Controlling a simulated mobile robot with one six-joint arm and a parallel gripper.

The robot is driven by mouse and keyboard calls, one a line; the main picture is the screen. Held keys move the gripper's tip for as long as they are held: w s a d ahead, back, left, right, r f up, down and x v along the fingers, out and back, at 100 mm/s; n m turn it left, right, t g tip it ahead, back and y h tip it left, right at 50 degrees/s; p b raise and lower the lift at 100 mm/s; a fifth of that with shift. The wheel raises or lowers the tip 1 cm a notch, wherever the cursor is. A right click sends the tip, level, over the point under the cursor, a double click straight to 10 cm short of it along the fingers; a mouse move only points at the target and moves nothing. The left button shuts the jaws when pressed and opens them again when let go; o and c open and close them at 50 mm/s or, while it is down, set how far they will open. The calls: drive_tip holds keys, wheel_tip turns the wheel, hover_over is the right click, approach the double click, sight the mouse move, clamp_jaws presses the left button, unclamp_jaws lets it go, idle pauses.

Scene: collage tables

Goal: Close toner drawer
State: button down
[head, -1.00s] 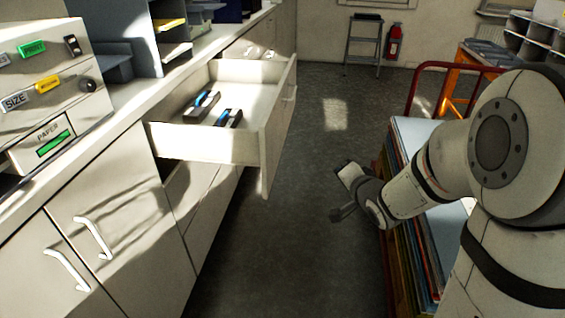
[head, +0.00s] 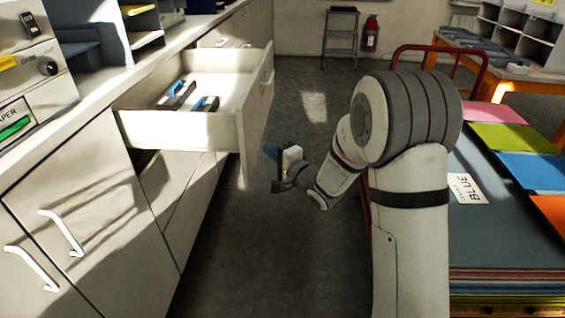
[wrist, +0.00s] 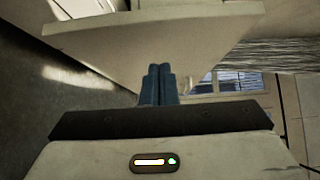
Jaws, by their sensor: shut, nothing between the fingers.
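The toner drawer (head: 180,130) is pulled out from the white counter on the left in the head view. Two dark toner cartridges with blue parts (head: 205,104) lie inside it. The drawer front (head: 258,110) faces right and has a pale handle (head: 267,82). My gripper (head: 270,153) is in the aisle to the right of the drawer front, apart from it. In the wrist view its blue fingers (wrist: 158,84) are together and empty, with the drawer front (wrist: 160,40) ahead of them.
Cabinet doors with handles (head: 62,233) stand below the counter (head: 60,130). A cart with stacked coloured sheets (head: 480,235) stands close on the right. A step ladder (head: 340,38) and fire extinguisher (head: 370,35) are at the back wall. The aisle floor (head: 250,250) is clear.

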sight(247, 144)
drive_tip(key=shift+w+a, duration=0.2)
drive_tip(key=shift+a, duration=1.95)
drive_tip(key=shift+w+a+b, duration=0.1)
drive_tip(key=shift+a+b, duration=0.05)
drive_tip(key=shift+b, duration=0.15)
